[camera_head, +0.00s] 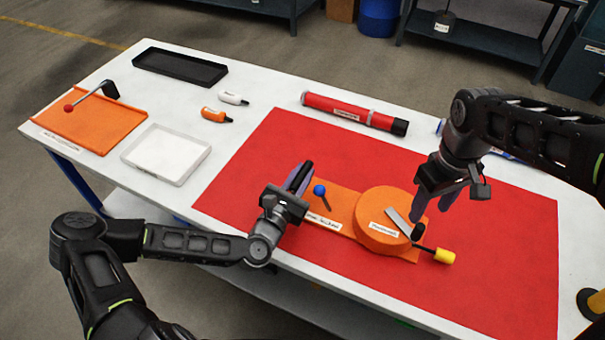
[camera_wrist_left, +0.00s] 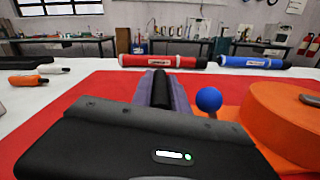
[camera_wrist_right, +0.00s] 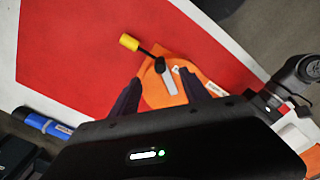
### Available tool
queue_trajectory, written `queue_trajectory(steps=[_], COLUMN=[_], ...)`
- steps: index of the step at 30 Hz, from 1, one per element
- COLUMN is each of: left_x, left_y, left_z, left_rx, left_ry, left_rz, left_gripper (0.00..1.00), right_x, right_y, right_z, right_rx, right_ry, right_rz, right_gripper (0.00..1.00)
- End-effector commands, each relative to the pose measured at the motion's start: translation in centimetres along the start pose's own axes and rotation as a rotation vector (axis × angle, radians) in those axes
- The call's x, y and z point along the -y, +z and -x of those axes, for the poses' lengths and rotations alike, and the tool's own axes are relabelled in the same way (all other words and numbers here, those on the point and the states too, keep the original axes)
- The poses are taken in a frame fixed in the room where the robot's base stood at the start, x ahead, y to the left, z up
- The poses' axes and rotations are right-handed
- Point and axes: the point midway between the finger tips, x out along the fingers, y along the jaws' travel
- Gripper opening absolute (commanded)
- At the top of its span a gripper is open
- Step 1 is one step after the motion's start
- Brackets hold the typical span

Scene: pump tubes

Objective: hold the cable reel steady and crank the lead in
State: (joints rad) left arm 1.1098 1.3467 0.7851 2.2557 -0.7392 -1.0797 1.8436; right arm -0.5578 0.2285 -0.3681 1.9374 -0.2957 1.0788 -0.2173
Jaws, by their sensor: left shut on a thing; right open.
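The cable reel is an orange base with a round orange drum (camera_head: 378,212) on the red mat. A grey crank arm (camera_head: 399,221) with a black knob (camera_head: 418,232) sits on the drum's top. A short black lead with a yellow end (camera_head: 444,256) sticks out at the drum's right. My left gripper (camera_head: 299,180) is shut on the reel's black handle (camera_wrist_left: 162,92) at the base's left end. My right gripper (camera_head: 433,204) is open above the drum's right side. In the right wrist view the knob (camera_wrist_right: 159,65) shows ahead, between the finger lines, apart from them.
A blue-ball lever (camera_head: 320,191) stands on the base beside my left gripper. A red tube (camera_head: 352,113) and a blue tube (camera_wrist_left: 252,62) lie behind. An orange tray (camera_head: 92,122), white tray (camera_head: 165,153), black tray (camera_head: 180,66) and two small bottles are at left. The red mat's front is clear.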

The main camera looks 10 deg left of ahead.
Motion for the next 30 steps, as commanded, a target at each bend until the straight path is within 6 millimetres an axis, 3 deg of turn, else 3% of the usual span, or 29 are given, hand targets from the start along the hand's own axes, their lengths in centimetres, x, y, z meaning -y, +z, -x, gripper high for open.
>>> queue_trajectory(steps=[8, 21, 30], left_x=[-0.1, -0.1, -0.1], left_y=[-0.3, -0.3, -0.3], left_z=[0.0, 0.0, 0.0], left_rx=[-0.007, -0.007, -0.008], left_ry=[0.003, 0.003, 0.003], left_rz=[0.001, 0.001, 0.001], left_gripper=[0.0, 0.0, 0.0], right_x=[0.0, 0.0, 0.0], right_y=[0.1, 0.1, 0.0], right_z=[-2.2, -8.3, -9.9], right_rx=[0.004, 0.003, 0.0], right_ry=[-0.001, 0.0, 0.0], right_rz=[0.0, -0.002, -0.001], right_gripper=[0.55, 0.55, 0.55])
